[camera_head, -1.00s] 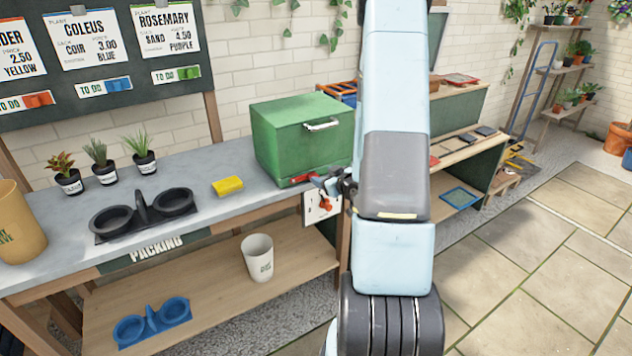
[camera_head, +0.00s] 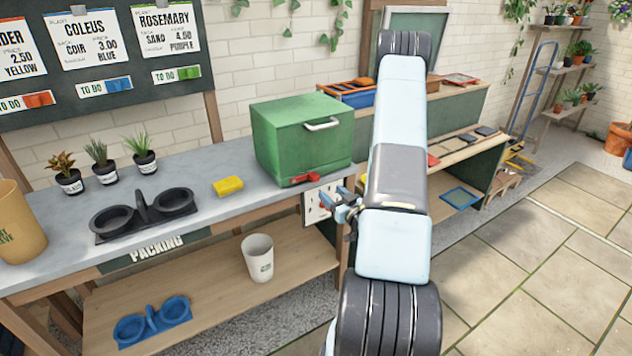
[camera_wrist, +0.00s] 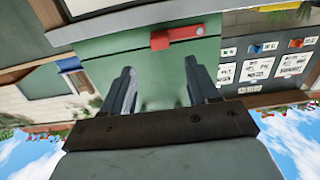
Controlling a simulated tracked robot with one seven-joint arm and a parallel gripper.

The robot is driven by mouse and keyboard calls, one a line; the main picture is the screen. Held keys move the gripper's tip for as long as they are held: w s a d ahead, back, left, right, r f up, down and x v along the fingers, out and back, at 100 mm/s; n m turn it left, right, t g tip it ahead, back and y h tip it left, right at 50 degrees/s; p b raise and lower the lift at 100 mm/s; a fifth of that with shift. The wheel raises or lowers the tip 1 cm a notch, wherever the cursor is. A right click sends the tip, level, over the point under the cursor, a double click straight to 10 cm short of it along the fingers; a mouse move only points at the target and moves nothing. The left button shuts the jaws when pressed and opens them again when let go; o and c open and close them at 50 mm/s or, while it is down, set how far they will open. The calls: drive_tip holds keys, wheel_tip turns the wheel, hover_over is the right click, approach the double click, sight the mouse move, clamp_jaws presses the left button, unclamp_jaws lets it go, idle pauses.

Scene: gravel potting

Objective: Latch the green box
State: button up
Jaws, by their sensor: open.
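The green box (camera_head: 300,142) stands at the right end of the grey bench, with its lid down and a pale handle (camera_head: 322,125) on its front. A red latch (camera_head: 305,179) lies roughly level along its lower front edge. The latch also shows in the wrist view (camera_wrist: 176,37), beyond the fingers. My gripper (camera_head: 338,206) is just off the front of the bench, to the right of and below the latch. Its fingers (camera_wrist: 163,88) are apart with nothing between them, and it appears clear of the box.
A white card (camera_head: 318,205) hangs at the bench end beside my gripper. A yellow block (camera_head: 228,186), a black double holder (camera_head: 143,209) and several potted plants stand on the bench. A white pot (camera_head: 258,258) and a blue holder (camera_head: 153,321) are on the shelf below.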

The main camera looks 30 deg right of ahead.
sight(316, 179)
drive_tip(key=w, duration=1)
drive_tip(key=shift+a, duration=0.2)
drive_tip(key=shift+c, duration=0.4)
clamp_jaws()
drive_tip(key=shift+a, duration=0.2)
drive_tip(key=shift+w+d+r, duration=0.1)
drive_tip(key=shift+w, duration=0.05)
